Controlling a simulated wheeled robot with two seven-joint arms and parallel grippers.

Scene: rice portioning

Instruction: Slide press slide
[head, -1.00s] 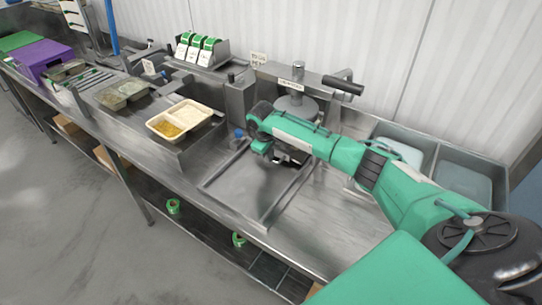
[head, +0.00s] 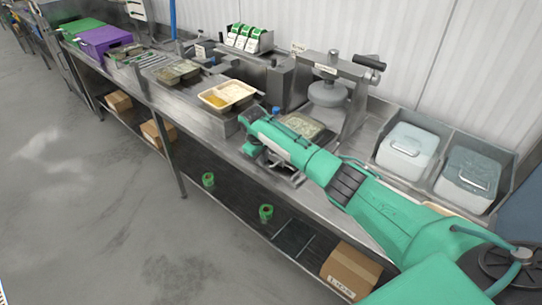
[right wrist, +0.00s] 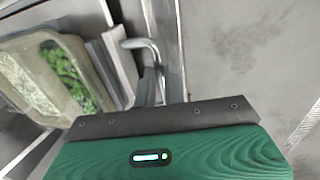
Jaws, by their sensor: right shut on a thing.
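The slide press (head: 328,92) stands at the back of the counter, with a round grey plate and a black-gripped lever (head: 368,62). A food tray (head: 300,125) sits in front of it, partly hidden by my right arm. In the right wrist view the tray (right wrist: 88,52) holds pale food and green pieces in two compartments. A bent metal slide handle (right wrist: 150,45) runs beside it. My right gripper (head: 262,155) is low at the counter's front, shut on the slide handle; its fingertips are mostly hidden. My left gripper is not in view.
A beige tray (head: 228,93) of yellow and pale food stands on a raised ledge at left. Two lidded bins (head: 408,150) (head: 468,178) sit at right. Green rolls (head: 208,180) and a cardboard box (head: 350,270) are on the lower shelf. The floor at left is clear.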

